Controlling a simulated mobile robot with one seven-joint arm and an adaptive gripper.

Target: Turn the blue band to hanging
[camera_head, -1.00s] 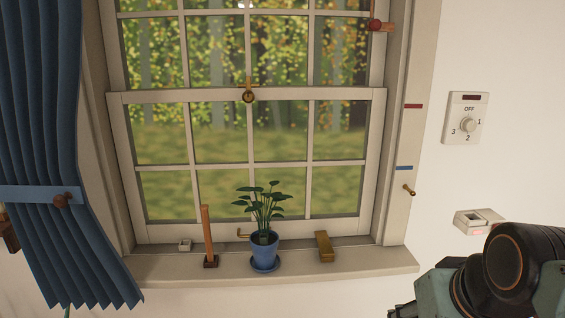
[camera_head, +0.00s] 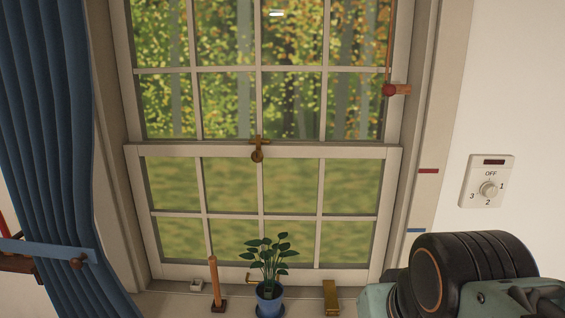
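The blue band (camera_head: 40,249) is a flat strip across the blue curtain (camera_head: 52,130) at the left edge of the head view. My gripper is not visible; only a dark and teal part of my arm shows at the lower right, far from the band.
A sash window with a brass latch (camera_head: 257,151) fills the middle. On the sill stand a potted plant (camera_head: 268,262), an upright wooden stick (camera_head: 215,284) and a brass block (camera_head: 331,297). A dial (camera_head: 488,188) is on the right wall. A wooden rail (camera_head: 18,263) shows behind the band.

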